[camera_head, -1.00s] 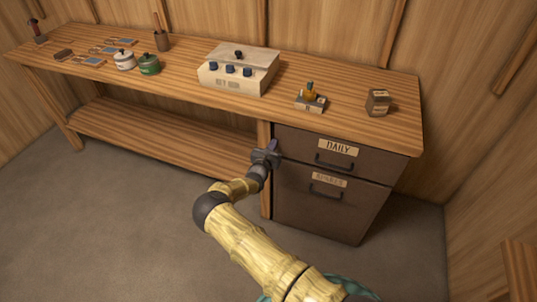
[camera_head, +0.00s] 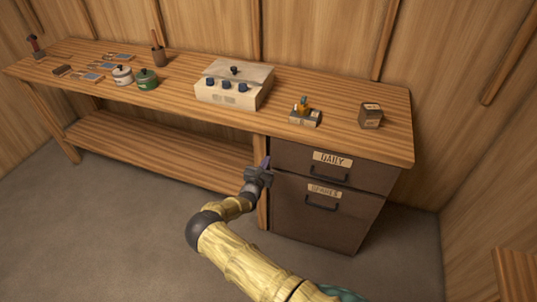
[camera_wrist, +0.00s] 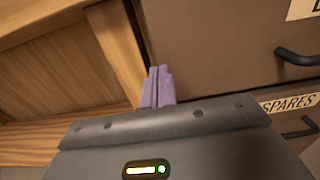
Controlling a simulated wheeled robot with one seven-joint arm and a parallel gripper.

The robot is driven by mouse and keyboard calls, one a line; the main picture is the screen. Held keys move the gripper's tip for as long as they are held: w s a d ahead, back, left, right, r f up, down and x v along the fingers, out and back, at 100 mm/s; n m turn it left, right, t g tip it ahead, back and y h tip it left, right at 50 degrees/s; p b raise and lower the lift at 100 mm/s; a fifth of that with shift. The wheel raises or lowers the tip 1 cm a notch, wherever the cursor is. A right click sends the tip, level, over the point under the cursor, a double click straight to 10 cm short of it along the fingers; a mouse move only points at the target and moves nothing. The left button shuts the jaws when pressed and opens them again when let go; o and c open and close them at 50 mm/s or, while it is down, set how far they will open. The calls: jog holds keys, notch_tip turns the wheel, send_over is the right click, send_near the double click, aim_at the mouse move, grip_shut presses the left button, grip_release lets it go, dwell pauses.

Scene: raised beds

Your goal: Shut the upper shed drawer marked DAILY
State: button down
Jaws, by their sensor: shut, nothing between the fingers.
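The upper drawer (camera_head: 290,158) marked DAILY is a brown front with a dark bar handle, at the top of the cabinet under the bench's right end. It looks close to flush with the drawer below; a small gap is hard to judge. In the wrist view its front (camera_wrist: 220,40) fills the upper right, with its handle (camera_wrist: 298,57) at the right edge. My gripper (camera_head: 265,165) is shut and empty, its purple fingertips (camera_wrist: 157,86) by the left edge of the drawer front, beside the wooden post. I cannot tell whether they touch.
The lower drawer (camera_head: 300,222) is marked SPARES and looks shut. The bench top (camera_head: 180,102) carries a switch box (camera_head: 232,88), a small dark box (camera_head: 370,116), green and white pots and several small items. Open floor (camera_head: 110,220) lies in front. A wooden edge (camera_head: 516,270) stands at lower right.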

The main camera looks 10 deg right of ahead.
jog(key=v, duration=1)
jog(key=shift+s+f+b, duration=0.15)
jog(key=shift+s+b, duration=0.15)
jog(key=shift+b, duration=0.05)
jog(key=s+d+r+m+g+h+p, duration=0.25)
jog(key=s+d+r+m+g, duration=0.85)
jog(key=s+d+m+g, duration=0.55)
jog(key=s+a+r+m+t+y+p, duration=0.1)
jog(key=s+r+m+y, duration=0.4)
jog(key=r, duration=0.5)
jog(key=s+a+r+m+t+y+p, duration=0.2)
jog(key=s+a+r+m+y+p, duration=0.2)
jog(key=s+r+m, duration=0.5)
notch_tip(320, 180, up, 2)
jog(key=shift+a+r+y, duration=0.25)
jog(key=shift+a+y, duration=0.5)
jog(key=shift+y, duration=0.1)
